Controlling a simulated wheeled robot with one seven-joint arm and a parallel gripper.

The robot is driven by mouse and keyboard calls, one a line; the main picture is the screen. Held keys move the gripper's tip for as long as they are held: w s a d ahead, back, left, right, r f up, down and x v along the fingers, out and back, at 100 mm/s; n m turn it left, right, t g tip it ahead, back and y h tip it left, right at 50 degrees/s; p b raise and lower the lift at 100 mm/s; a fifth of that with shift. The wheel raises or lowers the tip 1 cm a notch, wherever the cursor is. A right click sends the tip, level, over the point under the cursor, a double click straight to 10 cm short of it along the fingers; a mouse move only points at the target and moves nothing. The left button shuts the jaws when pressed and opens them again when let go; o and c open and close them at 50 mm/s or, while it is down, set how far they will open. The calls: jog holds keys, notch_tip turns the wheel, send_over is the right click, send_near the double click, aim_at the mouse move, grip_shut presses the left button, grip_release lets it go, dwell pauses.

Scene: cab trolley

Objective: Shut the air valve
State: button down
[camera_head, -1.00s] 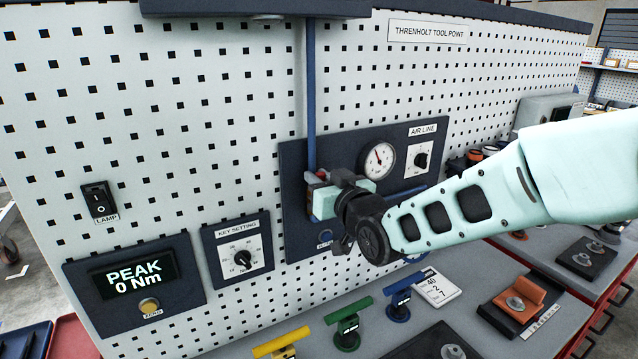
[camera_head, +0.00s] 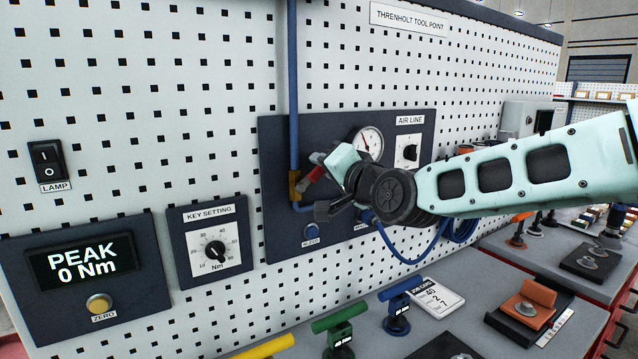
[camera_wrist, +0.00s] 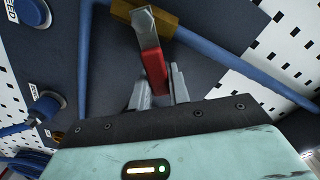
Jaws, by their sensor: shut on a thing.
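The air valve is a brass body (camera_head: 295,186) on the blue pipe, with a grey lever carrying a red grip (camera_head: 315,174). The lever slants up and to the right from the body. My gripper (camera_head: 320,166) is at the lever, partly covering it. In the wrist view my gripper (camera_wrist: 158,84) has its two grey fingers closed on either side of the red grip (camera_wrist: 154,68). The grey lever end (camera_wrist: 145,24) runs on to the brass body (camera_wrist: 168,20), which also shows there. The fingertips are partly hidden behind the grip.
A pressure gauge (camera_head: 369,143) and a regulator knob (camera_head: 410,152) sit on the same dark panel, close to my wrist. Blue buttons (camera_head: 311,230) and a blue hose (camera_head: 405,256) are below. Coloured T-handled tools (camera_head: 341,328) stand on the bench.

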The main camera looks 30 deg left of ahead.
aim_at(331, 184)
jog(key=f+m+b, duration=0.1)
jog(key=m+b, duration=0.1)
jog(key=f+m+b, duration=0.1)
jog(key=m+b, duration=0.2)
jog(key=w+f+m+b, duration=0.1)
jog(key=m+b, duration=0.1)
jog(key=b, duration=0.1)
jog(key=shift+w+d+f, duration=0.1)
jog(key=shift+d+f, duration=0.2)
jog(key=shift+f, duration=0.1)
jog(key=shift+m, duration=0.4)
jog(key=c, duration=1.3)
grip_release()
jog(key=shift+d, duration=0.1)
jog(key=b+v, duration=0.5)
jog(key=v, duration=1.2)
jog(key=shift+d, duration=0.1)
